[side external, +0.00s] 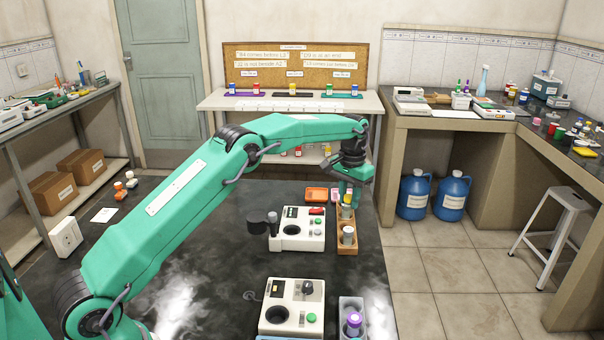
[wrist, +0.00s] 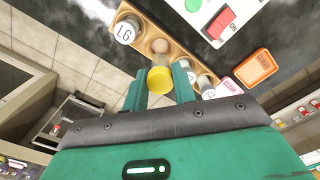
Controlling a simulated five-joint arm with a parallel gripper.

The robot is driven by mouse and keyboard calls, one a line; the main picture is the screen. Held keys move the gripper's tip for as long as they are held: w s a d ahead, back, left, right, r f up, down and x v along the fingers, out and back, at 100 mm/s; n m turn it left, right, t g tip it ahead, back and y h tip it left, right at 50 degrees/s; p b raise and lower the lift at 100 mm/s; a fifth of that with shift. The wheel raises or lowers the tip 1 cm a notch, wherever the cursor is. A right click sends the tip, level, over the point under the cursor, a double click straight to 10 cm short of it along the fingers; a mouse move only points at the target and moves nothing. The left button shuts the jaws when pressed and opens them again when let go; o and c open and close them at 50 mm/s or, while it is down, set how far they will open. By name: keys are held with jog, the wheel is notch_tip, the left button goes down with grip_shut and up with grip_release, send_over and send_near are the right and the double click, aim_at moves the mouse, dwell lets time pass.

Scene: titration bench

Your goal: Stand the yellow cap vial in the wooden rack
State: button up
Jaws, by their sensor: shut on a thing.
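The yellow cap vial (side external: 347,199) is between the fingers of my gripper (side external: 349,190). In the wrist view my gripper (wrist: 160,86) is shut on it, with the yellow cap (wrist: 160,81) between the green fingers. The wooden rack (side external: 347,249) stands on the dark bench, right of a white device. The vial is upright over or in the rack's far part; whether its base is seated I cannot tell. In the wrist view the rack (wrist: 181,52) shows an open round hole (wrist: 160,45) beside a vial labelled L6 (wrist: 126,31).
A grey-topped vial (side external: 348,234) stands in the rack's near end. A white device with a green button (side external: 299,231) is close on the left. A second device (side external: 292,308) and a grey holder with a purple-capped vial (side external: 354,321) are nearer.

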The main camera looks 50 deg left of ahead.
aim_at(348, 215)
jog(key=shift+f, duration=1.85)
jog(key=shift+f, duration=1.4)
dwell(1.7)
jog(key=o, duration=1.3)
jog(key=shift+r, duration=0.2)
jog(key=shift+r, duration=2.8)
